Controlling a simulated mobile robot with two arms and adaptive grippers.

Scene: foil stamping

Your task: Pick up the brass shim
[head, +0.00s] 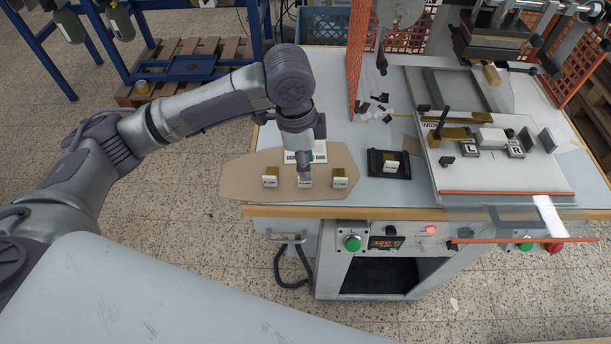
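Small brass pieces with white labels stand in a row on a brown cardboard sheet (248,166): a left one (270,180), a middle one (305,182) and a right one (340,180). The label print is too small to read surely. Another brass piece with a white label (390,164) sits in a black tray (402,173) to the right. My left gripper (305,172) points down right at the middle piece and partly hides it. Its fingers are too small and overlapped to tell whether they grip it. My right gripper is not in view.
A white label card (318,152) lies behind the row. An orange mesh guard (356,50) rises behind. Small dark and white bits (376,110) lie on the table. The stamping press bed (500,178) with clamps takes up the right side.

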